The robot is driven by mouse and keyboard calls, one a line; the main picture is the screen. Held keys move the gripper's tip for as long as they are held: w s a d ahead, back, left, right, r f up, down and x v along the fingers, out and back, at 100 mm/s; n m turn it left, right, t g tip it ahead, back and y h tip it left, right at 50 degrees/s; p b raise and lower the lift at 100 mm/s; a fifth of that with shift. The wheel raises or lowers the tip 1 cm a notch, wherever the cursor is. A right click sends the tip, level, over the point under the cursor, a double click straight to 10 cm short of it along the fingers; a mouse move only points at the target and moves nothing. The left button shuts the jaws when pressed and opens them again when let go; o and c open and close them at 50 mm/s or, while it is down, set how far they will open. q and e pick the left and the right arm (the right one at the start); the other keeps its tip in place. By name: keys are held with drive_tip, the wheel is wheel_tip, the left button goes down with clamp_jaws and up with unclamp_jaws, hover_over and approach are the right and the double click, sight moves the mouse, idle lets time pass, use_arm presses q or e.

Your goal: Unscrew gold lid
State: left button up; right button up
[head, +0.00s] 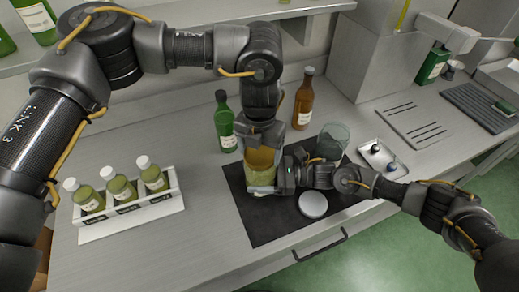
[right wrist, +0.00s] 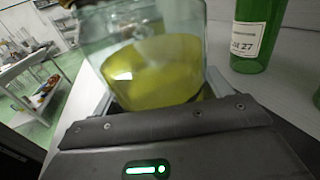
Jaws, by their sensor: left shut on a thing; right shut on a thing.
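A glass jar of yellow-green oil stands on the dark mat (head: 243,215), and its lower part (head: 261,178) shows in the head view. In the right wrist view the jar (right wrist: 155,70) fills the upper middle, with oil in its lower half. My left gripper (head: 261,146) comes down from above and is shut at the jar's top. A gold-brown patch, apparently the gold lid (head: 260,158), shows between its fingers; the fingers hide most of it. My right gripper (head: 279,178) is shut on the jar's body from the right. I cannot tell whether the lid is loose.
A pale round disc (head: 313,204) and an empty glass jar (head: 333,138) are close by on the right. A green bottle (head: 224,125) and a brown bottle (head: 303,100) stand behind. A white rack (head: 132,218) of small bottles is left; a metal tray (head: 383,160) is right.

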sight(260, 154)
use_arm(q)
drive_tip(key=n, duration=0.7)
drive_tip(key=shift+n, duration=0.4)
drive_tip(key=n, duration=0.5)
drive_tip(key=shift+r+n, duration=0.1)
drive_tip(key=shift+n, duration=0.3)
drive_tip(key=shift+w, duration=0.1)
drive_tip(key=shift+r, duration=0.15)
drive_tip(key=shift+r, duration=0.95)
drive_tip(key=shift+r, duration=2)
use_arm(e)
drive_tip(key=o, duration=1.9)
